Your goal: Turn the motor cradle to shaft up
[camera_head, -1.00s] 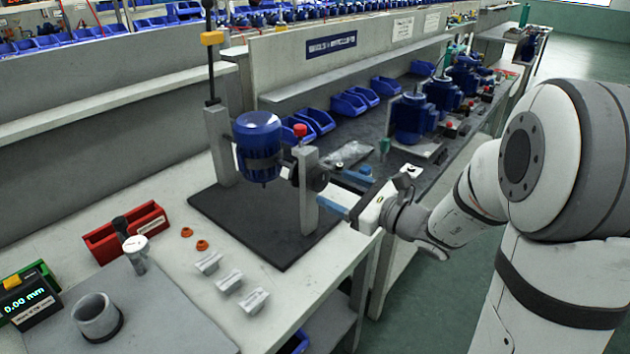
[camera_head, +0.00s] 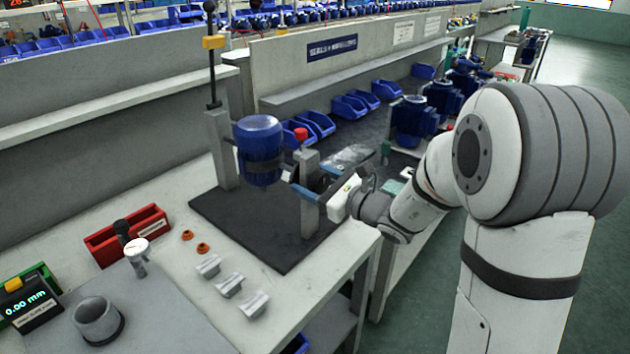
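The blue motor (camera_head: 260,150) is held between the two grey posts of the motor cradle (camera_head: 219,150), with a dark band around its middle. Its body stands roughly upright, with the smooth rounded cover at the top. The cradle stands on a black base plate (camera_head: 250,222). A red knob (camera_head: 300,133) sits at the top of the right post. My gripper (camera_head: 300,183) is at the right post, with its blue fingers on either side of the dark hub or handle there. My fingers look apart; whether they touch it is hidden.
A red bin (camera_head: 125,235), orange rings (camera_head: 187,236), pale blocks (camera_head: 230,285), a grey ring (camera_head: 97,318) and a gauge display (camera_head: 30,303) lie at the front left. More blue motors (camera_head: 412,118) and blue bins (camera_head: 318,122) stand behind.

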